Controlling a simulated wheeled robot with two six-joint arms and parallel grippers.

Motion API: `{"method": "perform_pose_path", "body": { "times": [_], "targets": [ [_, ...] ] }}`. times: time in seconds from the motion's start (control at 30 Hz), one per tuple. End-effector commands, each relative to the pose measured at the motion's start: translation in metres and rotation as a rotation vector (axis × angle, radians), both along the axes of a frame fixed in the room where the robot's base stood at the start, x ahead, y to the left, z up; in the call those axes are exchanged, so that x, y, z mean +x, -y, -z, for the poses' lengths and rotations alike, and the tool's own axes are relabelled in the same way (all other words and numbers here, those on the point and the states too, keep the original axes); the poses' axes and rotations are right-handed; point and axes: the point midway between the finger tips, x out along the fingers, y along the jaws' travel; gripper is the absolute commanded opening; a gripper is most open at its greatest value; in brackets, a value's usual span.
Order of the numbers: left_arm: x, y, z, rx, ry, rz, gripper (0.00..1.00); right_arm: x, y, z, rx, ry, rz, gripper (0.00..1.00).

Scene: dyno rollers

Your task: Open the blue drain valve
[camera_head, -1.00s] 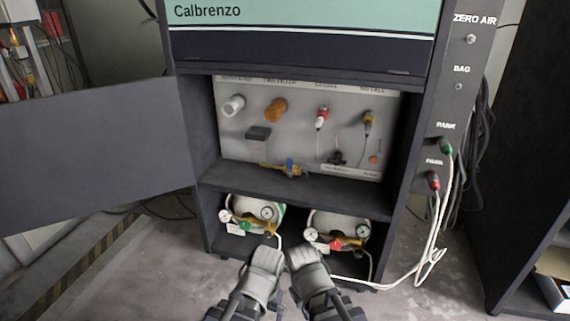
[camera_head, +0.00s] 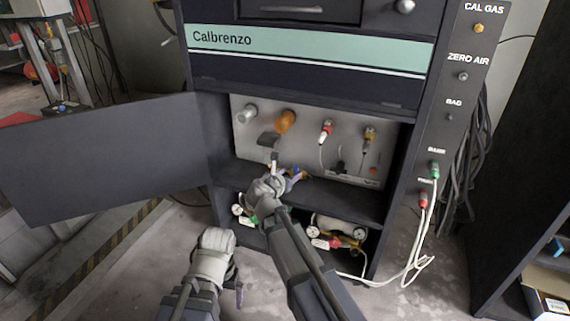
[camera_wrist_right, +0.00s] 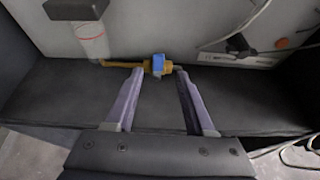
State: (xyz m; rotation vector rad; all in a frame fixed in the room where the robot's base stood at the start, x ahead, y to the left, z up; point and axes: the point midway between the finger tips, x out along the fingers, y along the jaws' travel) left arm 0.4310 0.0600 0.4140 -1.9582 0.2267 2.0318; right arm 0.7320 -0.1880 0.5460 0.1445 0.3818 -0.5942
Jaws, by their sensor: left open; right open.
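The blue drain valve (camera_wrist_right: 158,64) sits on a brass pipe (camera_wrist_right: 124,65) low on the grey panel, just above the cabinet shelf. In the right wrist view it lies ahead of and between the two fingers of my right gripper (camera_wrist_right: 156,88), which is open and empty. In the head view my right gripper (camera_head: 286,176) reaches into the compartment and partly covers the valve and pipe. My left gripper (camera_head: 238,294) is low in front of the cabinet, away from the valve, and its fingers are only partly seen.
The cabinet door (camera_head: 100,160) stands open to the left. A white cylinder (camera_wrist_right: 93,40) hangs left of the valve. Gas bottles with gauges (camera_head: 338,230) stand on the lower shelf. White hoses (camera_head: 415,245) hang at the right. The shelf (camera_wrist_right: 60,95) is bare around my right fingers.

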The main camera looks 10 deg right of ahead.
Motion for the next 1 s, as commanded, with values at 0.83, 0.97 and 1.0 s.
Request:
{"method": "perform_pose_path", "body": {
  "times": [0.83,0.97,1.0],
  "targets": [
    [0.0,0.0,0.029,-0.001,0.002,-0.001,1.0,0.059,0.037,0.027,-0.025,-0.006,-0.012,0.54],
    [0.0,0.0,0.03,-0.001,0.002,-0.001,1.0,0.062,0.041,0.028,-0.024,-0.005,-0.013,0.54],
    [0.0,0.0,0.03,-0.001,0.002,-0.001,1.0,0.062,0.041,0.028,-0.024,-0.005,-0.013,0.54]
  ]
}}
